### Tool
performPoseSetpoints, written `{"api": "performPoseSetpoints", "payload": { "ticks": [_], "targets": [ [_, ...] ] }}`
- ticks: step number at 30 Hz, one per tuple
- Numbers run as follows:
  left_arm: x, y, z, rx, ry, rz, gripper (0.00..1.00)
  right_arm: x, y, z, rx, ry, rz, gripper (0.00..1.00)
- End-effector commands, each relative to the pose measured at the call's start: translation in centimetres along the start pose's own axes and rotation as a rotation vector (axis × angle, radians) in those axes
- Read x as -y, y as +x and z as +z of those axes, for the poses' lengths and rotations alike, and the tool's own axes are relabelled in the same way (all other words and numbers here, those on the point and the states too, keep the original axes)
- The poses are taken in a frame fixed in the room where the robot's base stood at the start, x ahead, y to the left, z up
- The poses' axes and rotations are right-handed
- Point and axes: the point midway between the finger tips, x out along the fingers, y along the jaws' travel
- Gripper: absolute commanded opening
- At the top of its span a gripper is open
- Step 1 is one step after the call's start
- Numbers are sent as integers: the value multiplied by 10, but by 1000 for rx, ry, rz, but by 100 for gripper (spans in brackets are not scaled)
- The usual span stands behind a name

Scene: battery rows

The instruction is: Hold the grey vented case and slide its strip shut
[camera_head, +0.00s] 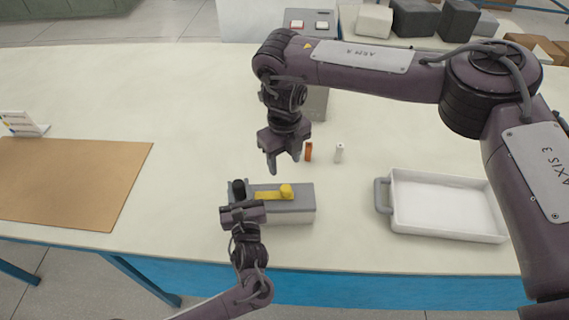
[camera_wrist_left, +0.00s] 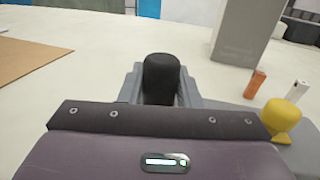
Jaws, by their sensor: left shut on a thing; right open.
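The grey case (camera_head: 302,214) lies near the table's front edge; its vents are too small to make out. A yellow strip (camera_head: 267,196) with a yellow knob (camera_head: 286,191) lies along its top. The yellow knob also shows in the left wrist view (camera_wrist_left: 283,115). A black knob (camera_wrist_left: 161,80) stands at the case's left end. My left gripper (camera_head: 239,196) is shut on this black knob, with one finger on each side. My right gripper (camera_head: 284,168) is open and empty, pointing down above and behind the case, apart from the yellow knob.
An orange piece (camera_head: 309,151) and a white piece (camera_head: 339,152) stand behind the case. A grey block (camera_head: 317,104) stands farther back. A white tray (camera_head: 445,233) with a grey handle is at right, a brown mat (camera_head: 70,180) at left. The table between mat and case is clear.

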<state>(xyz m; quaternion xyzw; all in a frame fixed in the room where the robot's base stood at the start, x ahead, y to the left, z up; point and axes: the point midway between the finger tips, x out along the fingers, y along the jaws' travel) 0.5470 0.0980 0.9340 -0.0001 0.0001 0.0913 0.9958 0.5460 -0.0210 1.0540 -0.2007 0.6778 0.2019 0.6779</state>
Motion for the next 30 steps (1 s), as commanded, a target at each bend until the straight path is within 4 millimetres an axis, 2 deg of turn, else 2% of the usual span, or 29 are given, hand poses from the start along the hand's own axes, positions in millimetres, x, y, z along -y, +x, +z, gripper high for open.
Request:
{"api": "performPoseSetpoints", "payload": {
  "ticks": [8, 9, 14, 23, 26, 30],
  "targets": [
    [0, 0, 0, 1, 1, 1, 0, 0, 0, 0, 0, 0, 0, 50],
    [0, 0, 0, 1, 1, 1, 34, 0, 0, 0, 0, 0, 0, 50],
    [0, 0, 0, 1, 0, 1, 55, 0, 0, 0, 0, 0, 0, 50],
    [0, -1, 0, 0, 0, 0, 55, 0, 0, 0, 0, 0, 0, 50],
    [0, -10, -1, -1, -1, -1, 55, 0, 0, 0, 0, 0, 0, 50],
    [0, -34, -2, -4, -2, -1, 55, 0, 0, 0, 0, 0, 0, 50]
  ]
}}
